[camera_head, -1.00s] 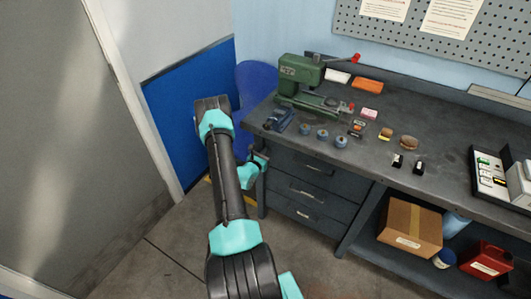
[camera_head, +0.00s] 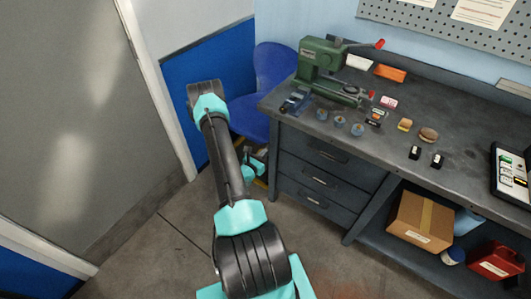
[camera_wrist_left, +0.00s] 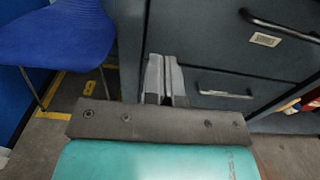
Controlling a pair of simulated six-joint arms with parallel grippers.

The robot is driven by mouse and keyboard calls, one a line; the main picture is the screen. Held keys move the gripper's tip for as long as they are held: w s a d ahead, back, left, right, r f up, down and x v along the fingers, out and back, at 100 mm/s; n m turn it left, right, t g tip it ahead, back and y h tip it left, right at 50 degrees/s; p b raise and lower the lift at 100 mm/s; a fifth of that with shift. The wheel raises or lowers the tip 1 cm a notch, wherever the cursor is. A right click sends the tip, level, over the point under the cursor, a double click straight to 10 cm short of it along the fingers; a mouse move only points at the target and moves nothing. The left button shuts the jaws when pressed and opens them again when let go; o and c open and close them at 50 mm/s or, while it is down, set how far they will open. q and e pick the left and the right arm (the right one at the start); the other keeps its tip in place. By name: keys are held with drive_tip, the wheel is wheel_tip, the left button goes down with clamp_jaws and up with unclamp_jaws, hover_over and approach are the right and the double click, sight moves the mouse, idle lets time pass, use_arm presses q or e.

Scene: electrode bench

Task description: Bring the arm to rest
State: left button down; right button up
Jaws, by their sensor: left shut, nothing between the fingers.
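My left arm rises from the bottom middle of the head view and bends at a teal elbow. Its forearm hangs down in front of the bench, and my left gripper (camera_head: 258,177) is partly hidden behind the arm. In the left wrist view the two grey fingers (camera_wrist_left: 166,75) are together and hold nothing. They are in front of the dark drawer fronts in that view. My right gripper is in neither view.
A workbench (camera_head: 459,159) with drawers (camera_head: 313,180) stands to the right, carrying a green machine (camera_head: 319,58) and small parts. A blue chair (camera_head: 275,66) is behind the arm. A cardboard box (camera_head: 420,221) and red can (camera_head: 494,260) sit beneath. Floor at left is clear.

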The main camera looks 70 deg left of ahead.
use_arm(q)
drive_tip(key=shift+w, duration=0.1)
drive_tip(key=w+d+f+m+h, duration=0.1)
drive_tip(key=w+d+m+h, duration=0.45)
drive_tip(key=d, duration=0.55)
drive_tip(key=w+d+f+m+h, duration=0.1)
drive_tip(key=w+d+m+h, duration=0.2)
drive_tip(key=w+d+h, duration=0.55)
drive_tip(key=s+d+m+g+h, duration=0.2)
drive_tip(key=s+d+m+g, duration=0.4)
drive_tip(key=d+m+g, duration=0.4)
drive_tip(key=s+d+m+g+h, duration=0.3)
drive_tip(key=s+d+m+g, duration=0.3)
drive_tip(key=d+m, duration=0.55)
drive_tip(key=w+d+m+t+y, duration=0.2)
drive_tip(key=w+d+m+y, duration=0.2)
drive_tip(key=w+m, duration=0.7)
drive_tip(key=d, duration=0.2)
drive_tip(key=shift+d+r+y, duration=0.35)
drive_tip(key=shift+y, duration=0.05)
